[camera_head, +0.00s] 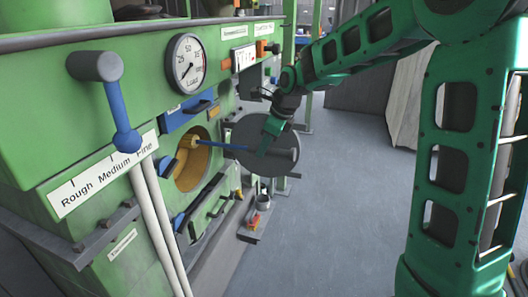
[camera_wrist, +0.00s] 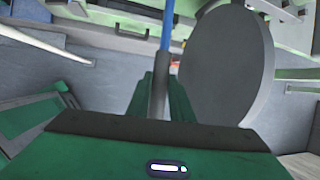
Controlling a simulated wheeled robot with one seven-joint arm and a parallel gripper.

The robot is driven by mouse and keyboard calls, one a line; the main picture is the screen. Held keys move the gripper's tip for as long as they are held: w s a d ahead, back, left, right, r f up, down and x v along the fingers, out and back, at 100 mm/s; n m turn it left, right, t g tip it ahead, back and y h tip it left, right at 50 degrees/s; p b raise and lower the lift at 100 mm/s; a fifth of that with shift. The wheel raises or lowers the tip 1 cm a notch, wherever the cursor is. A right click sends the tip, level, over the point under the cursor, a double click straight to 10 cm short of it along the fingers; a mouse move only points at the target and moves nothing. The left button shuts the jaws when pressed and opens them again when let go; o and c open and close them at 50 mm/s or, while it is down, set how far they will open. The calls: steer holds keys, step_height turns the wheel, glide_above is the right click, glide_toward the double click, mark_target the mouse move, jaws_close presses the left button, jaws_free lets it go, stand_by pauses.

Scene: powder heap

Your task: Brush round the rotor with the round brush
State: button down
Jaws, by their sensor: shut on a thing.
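My gripper (camera_head: 265,148) is shut on the grey handle of the round brush (camera_wrist: 157,98). The brush's blue shaft (camera_head: 228,147) points left, toward the green machine. Its yellow head (camera_head: 189,143) is at the round opening (camera_head: 187,176) in the machine's front, near the upper part of the rim. I cannot tell how far inside it is. In the wrist view my gripper (camera_wrist: 160,84) has the handle between its green fingers, and the head is out of view. The rotor cannot be made out in the opening.
The grey round door (camera_head: 251,131) stands open just behind my gripper; it is large at right in the wrist view (camera_wrist: 226,65). A dial (camera_head: 186,63) and a blue lever (camera_head: 122,115) stick out nearer.

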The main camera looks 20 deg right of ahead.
steer(key=shift+r, duration=0.15)
steer(key=shift+s+a+r, duration=0.4)
steer(key=shift+s+r, duration=0.1)
steer(key=shift+r, duration=0.1)
steer(key=shift+s+a+r, duration=0.35)
steer(key=shift+s+r, duration=0.15)
steer(key=shift+r, duration=0.1)
steer(key=s+a, duration=0.1)
steer(key=s+a+r, duration=0.1)
steer(key=shift+s, duration=0.35)
stand_by(0.5)
